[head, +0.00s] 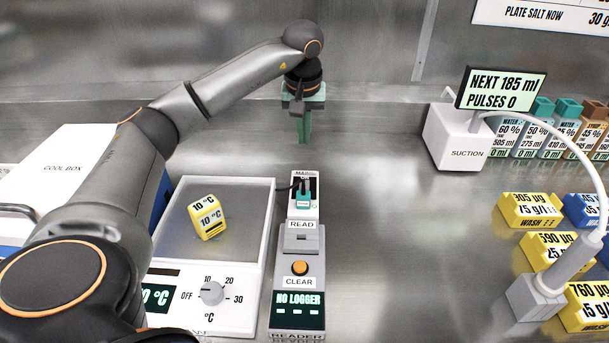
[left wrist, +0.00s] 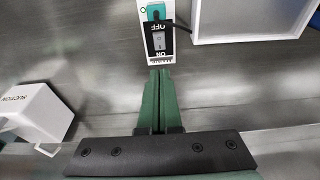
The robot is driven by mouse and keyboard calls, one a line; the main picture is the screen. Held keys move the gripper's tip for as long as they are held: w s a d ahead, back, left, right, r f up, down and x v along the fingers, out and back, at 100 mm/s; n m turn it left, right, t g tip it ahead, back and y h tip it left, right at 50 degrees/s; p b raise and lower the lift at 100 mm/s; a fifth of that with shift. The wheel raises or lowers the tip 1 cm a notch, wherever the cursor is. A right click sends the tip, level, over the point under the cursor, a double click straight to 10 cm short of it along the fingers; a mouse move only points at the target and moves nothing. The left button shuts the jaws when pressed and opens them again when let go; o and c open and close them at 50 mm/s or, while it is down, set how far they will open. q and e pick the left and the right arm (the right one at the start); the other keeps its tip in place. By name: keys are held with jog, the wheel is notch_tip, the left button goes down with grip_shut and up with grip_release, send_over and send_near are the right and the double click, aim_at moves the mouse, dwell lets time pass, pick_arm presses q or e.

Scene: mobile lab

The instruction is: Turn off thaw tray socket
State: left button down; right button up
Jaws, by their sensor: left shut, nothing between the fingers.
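The thaw tray socket (head: 304,212) is a white strip with a green plug (head: 303,200) and a dark cable, right of the thaw tray (head: 264,215). In the left wrist view the socket (left wrist: 167,58) shows a grey rocker switch (left wrist: 158,41) beside the word OFF, with the green plug (left wrist: 155,13) beyond it. I cannot tell which way the rocker is tipped. My left gripper (head: 305,138) points down just behind the socket, apart from it. Its green fingers (left wrist: 159,73) are shut and empty, close to the socket's end in the wrist picture. My right gripper is out of view.
A yellow cube (head: 207,217) sits on the thaw tray. The reader (head: 313,262) with an orange button stands in front of the socket. The cool box (head: 62,165) is at left. A suction unit (head: 462,137) and yellow blocks (head: 530,209) stand right, with bare bench between.

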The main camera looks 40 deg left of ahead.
pick_arm(q)
jog(key=x, duration=0.8)
jog(key=s+x, duration=0.1)
jog(key=x, duration=0.3)
jog(key=shift+w+d+f, duration=0.1)
jog(key=shift+d+f, duration=0.25)
jog(key=shift+f, duration=0.2)
jog(key=shift+d+f, duration=0.1)
jog(key=shift+f, duration=0.4)
